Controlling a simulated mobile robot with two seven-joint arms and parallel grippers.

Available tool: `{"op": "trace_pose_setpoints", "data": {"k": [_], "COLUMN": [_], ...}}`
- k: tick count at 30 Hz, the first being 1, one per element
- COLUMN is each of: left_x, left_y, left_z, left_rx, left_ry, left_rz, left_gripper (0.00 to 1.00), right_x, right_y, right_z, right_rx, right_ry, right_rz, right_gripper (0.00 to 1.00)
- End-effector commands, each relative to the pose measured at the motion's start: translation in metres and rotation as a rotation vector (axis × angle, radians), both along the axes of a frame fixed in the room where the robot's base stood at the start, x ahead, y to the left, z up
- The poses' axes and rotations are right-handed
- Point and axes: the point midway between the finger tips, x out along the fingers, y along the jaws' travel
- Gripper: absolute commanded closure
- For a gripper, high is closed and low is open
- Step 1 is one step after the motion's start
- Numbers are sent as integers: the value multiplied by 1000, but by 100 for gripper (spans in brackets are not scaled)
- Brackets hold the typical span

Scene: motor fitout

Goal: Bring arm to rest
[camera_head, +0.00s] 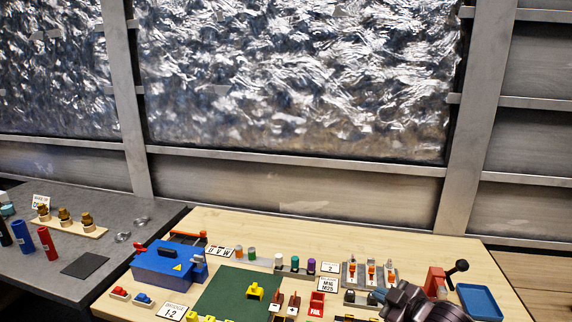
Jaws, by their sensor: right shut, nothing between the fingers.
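My right arm comes in at the bottom right, and its dark gripper (385,297) is low over the right part of the wooden table (450,252). It is shut and nothing shows in it. It is close to the small dark items at the front of the switch rack, but I cannot tell whether it touches anything. The lower part of the arm is cut off by the frame edge. My left gripper is not in view.
A blue tray (480,302) and a red device with a black lever (436,281) are beside my arm. A blue motor box (169,266), a green mat (222,297) and several small parts fill the table. A grey bench (110,205) stands left.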

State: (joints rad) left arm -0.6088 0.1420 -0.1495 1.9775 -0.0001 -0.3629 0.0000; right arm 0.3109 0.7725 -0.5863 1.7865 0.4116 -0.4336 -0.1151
Motion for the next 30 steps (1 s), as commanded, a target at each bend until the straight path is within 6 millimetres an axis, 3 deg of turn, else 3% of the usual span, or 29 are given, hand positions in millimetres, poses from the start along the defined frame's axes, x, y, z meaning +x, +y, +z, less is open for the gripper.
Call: {"op": "trace_pose_setpoints", "data": {"k": [3,8,17,24,30], "left_x": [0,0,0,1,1], "left_y": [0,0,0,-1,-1], "left_z": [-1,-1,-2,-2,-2], "left_rx": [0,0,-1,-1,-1], "left_ry": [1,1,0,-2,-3], "left_rz": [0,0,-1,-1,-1], "left_gripper": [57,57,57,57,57], "right_x": [-27,-61,-139,-220,-271], "right_y": [11,10,-22,-49,-52], "right_z": [-15,-33,-83,-136,-168], "right_rx": [99,200,298,351,366], "right_ry": [-15,-25,21,146,239], "right_rz": [-53,-152,-395,-601,-682], "right_gripper": [100,100,100,100,100]}}
